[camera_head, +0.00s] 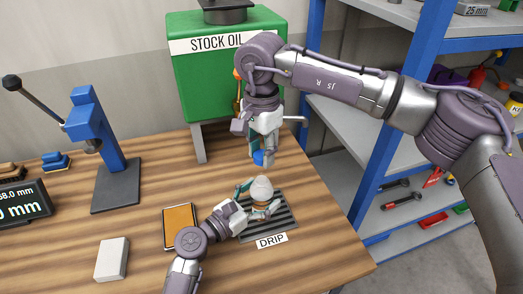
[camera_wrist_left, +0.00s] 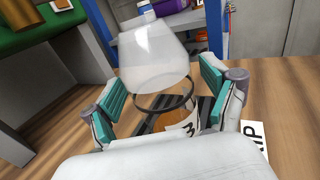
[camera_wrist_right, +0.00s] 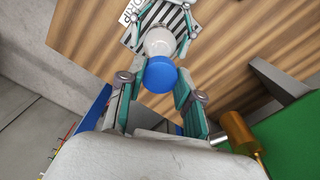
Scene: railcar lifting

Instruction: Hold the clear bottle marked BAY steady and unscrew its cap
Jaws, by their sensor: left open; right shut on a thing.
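The clear bottle (camera_head: 262,190) stands upright on the dark ribbed drip tray (camera_head: 284,219), with amber contents low in it. In the left wrist view the bottle (camera_wrist_left: 156,58) shows a dark ring and part of a label, mostly hidden. My left gripper (camera_head: 257,202) is open, with its fingers on either side of the bottle. My right gripper (camera_wrist_right: 153,86) is shut on the blue cap (camera_wrist_right: 160,75). In the head view the blue cap (camera_head: 258,158) is above the bottle, with a gap visible between them.
A green STOCK OIL tank (camera_head: 225,80) stands behind on legs. A blue lever press (camera_head: 93,125), an orange-topped pad (camera_head: 181,226) and a white block (camera_head: 111,260) are to the left. A blue-framed shelf (camera_head: 372,170) stands right of the table.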

